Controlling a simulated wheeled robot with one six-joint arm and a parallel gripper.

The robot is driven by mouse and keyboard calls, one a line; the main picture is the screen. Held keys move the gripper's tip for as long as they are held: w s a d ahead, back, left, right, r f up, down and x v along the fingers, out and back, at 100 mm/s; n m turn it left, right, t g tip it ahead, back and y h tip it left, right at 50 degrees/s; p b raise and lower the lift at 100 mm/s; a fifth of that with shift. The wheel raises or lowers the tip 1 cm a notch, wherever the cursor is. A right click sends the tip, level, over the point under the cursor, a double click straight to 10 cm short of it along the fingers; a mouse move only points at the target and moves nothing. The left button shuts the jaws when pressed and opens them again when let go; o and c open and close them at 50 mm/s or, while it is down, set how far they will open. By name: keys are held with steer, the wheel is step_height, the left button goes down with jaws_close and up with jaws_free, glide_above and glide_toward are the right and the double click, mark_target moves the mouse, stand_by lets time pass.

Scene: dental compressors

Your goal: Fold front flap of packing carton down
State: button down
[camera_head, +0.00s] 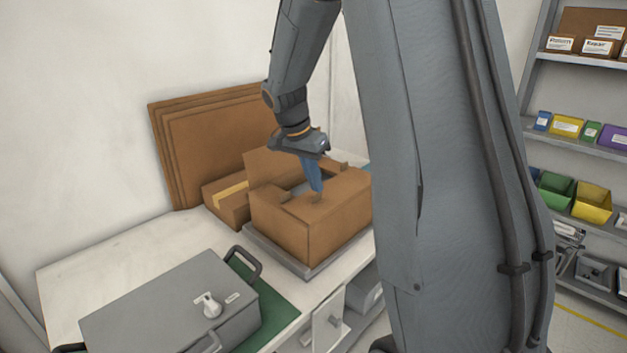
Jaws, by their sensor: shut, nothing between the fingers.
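The packing carton (297,225) is a brown cardboard box on a grey tray-like base (277,255) on the white bench. Its back-left flap (270,162) stands up. A flap on the near side (325,203) lies roughly level over the top.
A closed carton with yellow tape (228,201) sits left of the packing carton. Flat cardboard sheets (200,145) lean on the wall. A grey metal case (170,305) stands on a green mat (277,312) in front. Shelves with bins (592,200) stand right. White bench between is clear.

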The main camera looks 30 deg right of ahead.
steer(key=shift+s+r+p, duration=0.1)
steer(key=shift+r+p, duration=1.15)
steer(key=shift+r, duration=0.75)
steer(key=w+a+b+v, duration=0.1)
steer(key=w+b+v, duration=0.15)
steer(key=v, duration=0.75)
steer(key=s+a+f+n+y, duration=0.1)
steer(key=s+a+f+n, duration=0.3)
steer(key=s+f, duration=0.2)
steer(key=s+a+f+n+y, duration=0.1)
steer(key=s+a+f+n, duration=0.3)
steer(key=s+f, duration=0.3)
steer(key=s+a+f+n+t+y, duration=0.1)
steer(key=s+a+f+n, duration=0.3)
steer(key=s, duration=0.5)
step_height(320, 180, down, 3)
steer(key=shift+r+n+y+b, duration=0.15)
steer(key=shift+n+y+b, duration=0.2)
steer(key=shift+n, duration=0.45)
steer(key=shift+s+a, duration=0.15)
